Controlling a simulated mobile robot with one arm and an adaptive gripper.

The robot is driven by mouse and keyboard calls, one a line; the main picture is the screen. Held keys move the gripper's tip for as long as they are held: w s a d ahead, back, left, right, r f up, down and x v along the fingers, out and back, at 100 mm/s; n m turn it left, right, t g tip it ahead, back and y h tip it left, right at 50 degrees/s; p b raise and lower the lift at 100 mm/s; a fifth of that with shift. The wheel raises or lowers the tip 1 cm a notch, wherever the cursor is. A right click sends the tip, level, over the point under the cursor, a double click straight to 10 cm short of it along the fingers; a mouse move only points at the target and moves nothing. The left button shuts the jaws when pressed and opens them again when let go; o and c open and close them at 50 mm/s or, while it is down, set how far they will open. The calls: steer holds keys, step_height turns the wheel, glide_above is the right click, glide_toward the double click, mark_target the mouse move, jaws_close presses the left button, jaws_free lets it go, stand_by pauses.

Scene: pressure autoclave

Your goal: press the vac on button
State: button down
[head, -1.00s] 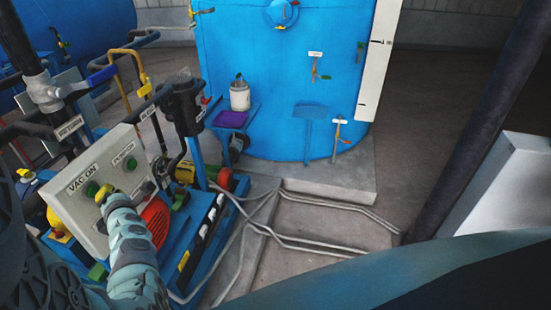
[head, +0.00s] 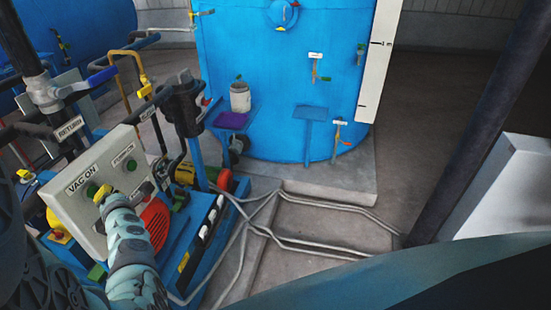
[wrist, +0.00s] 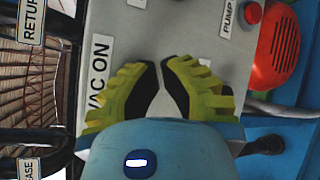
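The vac on button is a round green button (head: 91,189) on a grey control panel (head: 85,222), just below the white "VAC ON" label (head: 82,180). My gripper (head: 101,193) is just right of the button in the head view, close to the panel face; I cannot tell whether it touches. In the wrist view my gripper (wrist: 161,64) has yellow-green fingers with black pads, tips drawn nearly together, with nothing seen between them. The "VAC ON" label (wrist: 98,72) is left of the fingers there. The green button does not show in the wrist view.
A second green button (head: 131,165) sits by the "PUMP" label on the same panel. A red button (wrist: 250,12) and a red motor cover (wrist: 278,45) are at the right in the wrist view. Pipes with a "RETURN" tag (head: 70,128) stand behind the panel.

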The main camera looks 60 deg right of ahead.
steer(key=shift+w+a, duration=0.1)
steer(key=shift+w, duration=0.15)
